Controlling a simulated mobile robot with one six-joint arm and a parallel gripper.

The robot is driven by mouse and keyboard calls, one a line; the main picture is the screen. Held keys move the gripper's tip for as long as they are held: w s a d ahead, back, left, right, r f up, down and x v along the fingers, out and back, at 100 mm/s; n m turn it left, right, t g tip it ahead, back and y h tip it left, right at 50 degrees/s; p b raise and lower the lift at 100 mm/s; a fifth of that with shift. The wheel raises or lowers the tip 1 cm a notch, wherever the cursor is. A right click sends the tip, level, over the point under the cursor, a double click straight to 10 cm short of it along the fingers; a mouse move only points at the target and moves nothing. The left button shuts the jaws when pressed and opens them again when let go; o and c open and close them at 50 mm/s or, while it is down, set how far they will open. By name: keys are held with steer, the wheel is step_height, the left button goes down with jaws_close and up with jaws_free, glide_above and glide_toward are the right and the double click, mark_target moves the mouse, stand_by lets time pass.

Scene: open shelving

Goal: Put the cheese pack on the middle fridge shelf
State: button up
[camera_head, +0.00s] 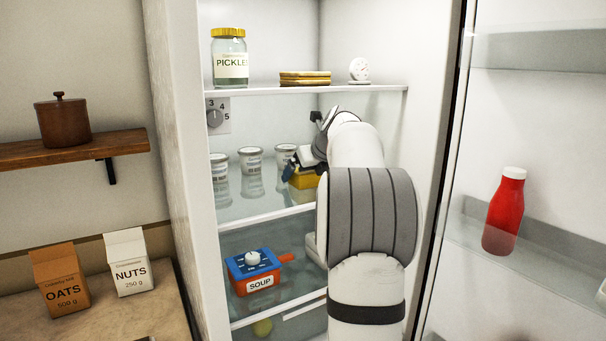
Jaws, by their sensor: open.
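The cheese pack looks to be the yellow block (305,180) on the middle fridge shelf (262,210), near its right side. My gripper (290,170) is inside the fridge at the block's left and top, its dark fingers close around or against it. The jaws are open. My wrist and arm hide the block's right side, so I cannot tell whether the fingers touch it. The block appears to rest on the shelf, right of the white tubs.
Several white tubs (251,160) stand at the back left of the middle shelf. The open door holding a red bottle (504,212) is at right.

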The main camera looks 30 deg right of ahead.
steer(key=v, duration=0.7)
steer(key=shift+s+r, duration=0.2)
steer(key=shift+r, duration=0.05)
steer(key=shift+s+a+f, duration=0.1)
